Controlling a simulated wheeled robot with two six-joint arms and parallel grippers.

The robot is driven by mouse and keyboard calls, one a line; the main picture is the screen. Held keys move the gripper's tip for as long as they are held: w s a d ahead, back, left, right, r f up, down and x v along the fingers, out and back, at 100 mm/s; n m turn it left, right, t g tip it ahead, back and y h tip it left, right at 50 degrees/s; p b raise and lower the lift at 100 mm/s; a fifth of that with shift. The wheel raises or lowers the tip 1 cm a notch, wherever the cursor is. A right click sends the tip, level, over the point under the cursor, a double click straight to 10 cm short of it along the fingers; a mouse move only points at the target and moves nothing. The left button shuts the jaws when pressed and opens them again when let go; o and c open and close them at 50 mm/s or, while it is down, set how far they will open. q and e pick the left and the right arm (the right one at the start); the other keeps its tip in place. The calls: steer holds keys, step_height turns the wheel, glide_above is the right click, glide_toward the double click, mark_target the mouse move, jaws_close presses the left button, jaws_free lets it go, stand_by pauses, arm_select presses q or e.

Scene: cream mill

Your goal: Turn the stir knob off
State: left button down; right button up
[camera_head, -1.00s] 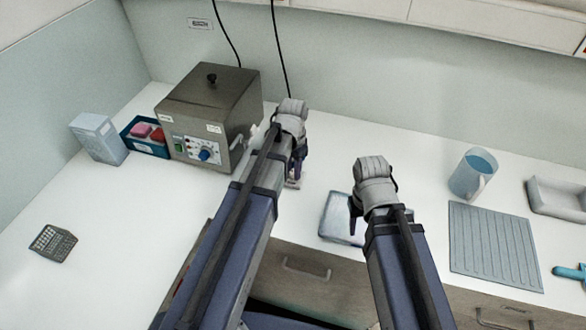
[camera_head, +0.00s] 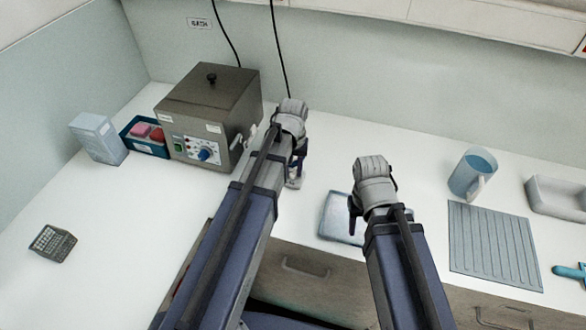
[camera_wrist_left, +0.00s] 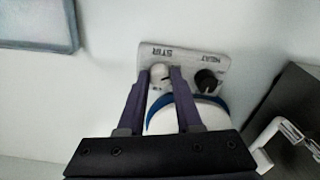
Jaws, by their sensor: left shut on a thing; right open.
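In the left wrist view a pale panel (camera_wrist_left: 186,58) carries upside-down labels STIR and HEAT. The stir knob (camera_wrist_left: 160,73) is light-coloured with a dark mark. The black heat knob (camera_wrist_left: 206,80) sits to its right. My left gripper (camera_wrist_left: 161,78) has its two purple fingers on either side of the stir knob and is shut on it. In the head view my left gripper (camera_head: 299,163) and arm hide the knobs and most of the device. My right gripper (camera_head: 355,217) is open and empty, near a pale blue-grey pad.
A round white thing with a blue rim (camera_wrist_left: 192,108) lies close behind the fingers. A steel bath (camera_head: 210,110) with a blue knob stands left of my left arm. The pad (camera_head: 338,222), a jug (camera_head: 472,175) and a ribbed mat (camera_head: 493,245) lie to the right.

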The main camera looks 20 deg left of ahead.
mark_target(293, 172)
arm_select(q)
steer(key=shift+n, duration=0.3)
stand_by(0.4)
steer(key=c, duration=0.6)
jaws_free()
steer(key=shift+r, duration=0.1)
arm_select(e)
steer(key=shift+r, duration=0.1)
arm_select(q)
step_height(293, 172, up, 8)
steer(key=p, duration=0.8)
arm_select(e)
step_height(293, 172, up, 8)
arm_select(q)
steer(key=shift+f, duration=0.2)
arm_select(e)
steer(key=shift+f, duration=0.2)
